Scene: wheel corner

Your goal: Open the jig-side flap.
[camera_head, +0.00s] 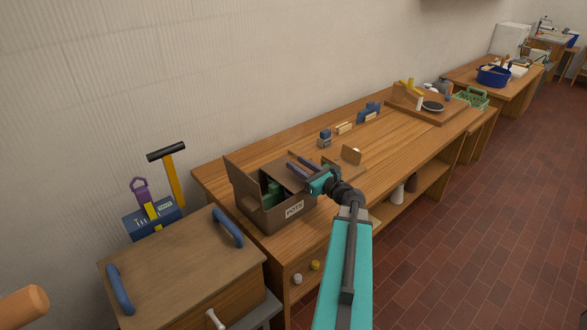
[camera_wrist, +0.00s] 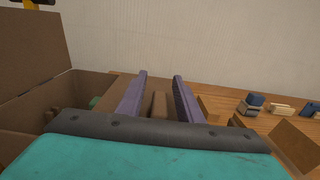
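A brown cardboard box (camera_head: 268,220) with a label on its front stands on the near left end of the bench. Its left flap (camera_head: 239,178) stands up, and green things show inside. My gripper (camera_head: 299,166) is over the box's right side, its two purple fingers apart. In the wrist view the fingers (camera_wrist: 158,84) are also apart, with a narrow brown piece (camera_wrist: 158,106) showing between them. I cannot tell whether this is the jig-side flap, nor whether the fingers touch it. My gripper partly hides the box's right edge.
Blue and wooden pieces (camera_head: 344,128) line the back of the bench (camera_head: 400,145). A wooden chest with blue handles (camera_head: 185,265) is at the front left. The bench middle is mostly clear.

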